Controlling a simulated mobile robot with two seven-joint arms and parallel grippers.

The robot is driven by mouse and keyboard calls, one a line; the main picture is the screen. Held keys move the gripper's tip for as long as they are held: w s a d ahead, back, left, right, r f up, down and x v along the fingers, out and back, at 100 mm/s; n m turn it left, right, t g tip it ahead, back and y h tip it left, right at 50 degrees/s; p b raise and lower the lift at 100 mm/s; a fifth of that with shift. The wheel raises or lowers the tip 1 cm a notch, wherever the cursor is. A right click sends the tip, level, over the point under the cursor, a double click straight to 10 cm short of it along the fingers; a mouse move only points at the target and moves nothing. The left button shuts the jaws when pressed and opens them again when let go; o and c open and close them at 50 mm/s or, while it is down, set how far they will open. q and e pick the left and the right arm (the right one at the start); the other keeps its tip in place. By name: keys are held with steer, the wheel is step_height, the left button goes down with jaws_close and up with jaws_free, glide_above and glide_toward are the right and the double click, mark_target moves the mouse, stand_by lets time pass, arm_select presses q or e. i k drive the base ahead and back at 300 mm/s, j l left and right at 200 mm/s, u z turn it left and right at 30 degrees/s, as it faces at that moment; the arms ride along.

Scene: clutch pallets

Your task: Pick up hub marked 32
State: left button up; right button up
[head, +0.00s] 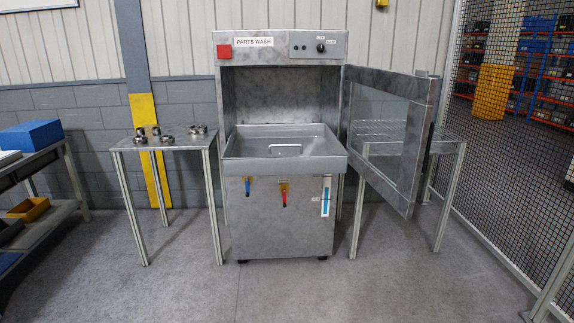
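Several small dark metal parts that look like hubs stand on the small metal table (172,142) left of the washer. One group (140,136) is at the table's left and middle, and another group (198,130) is at its back right. They are too small for any marking to be read, so I cannot tell which is hub 32. Neither of my grippers is in view.
A parts washer (282,205) stands in the centre, its glass door (390,135) swung open to the right. A second metal table (440,146) is behind the door. A workbench (50,155) with a blue box (31,135) is at left. The floor in front is clear.

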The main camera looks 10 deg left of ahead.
mark_target(139, 139)
steer(key=i+j+z, duration=0.15)
steer(key=i+j, duration=0.2)
steer(key=j, duration=0.7)
steer(key=i+j+z, duration=0.15)
steer(key=i+j, duration=0.15)
steer(key=j, duration=0.75)
steer(key=i+j+z, duration=0.15)
steer(key=j, duration=0.95)
steer(key=i+j+z, duration=0.15)
steer(key=i+j, duration=0.15)
steer(key=j, duration=0.85)
steer(key=i+j+z, duration=0.15)
steer(key=j, duration=1)
steer(key=j+z, duration=0.15)
steer(key=j, duration=1)
steer(key=j+z, duration=0.1)
steer(key=j, duration=0.8)
steer(key=k+j, duration=0.15)
steer(key=j, duration=0.75)
steer(key=i+j+z, duration=0.05)
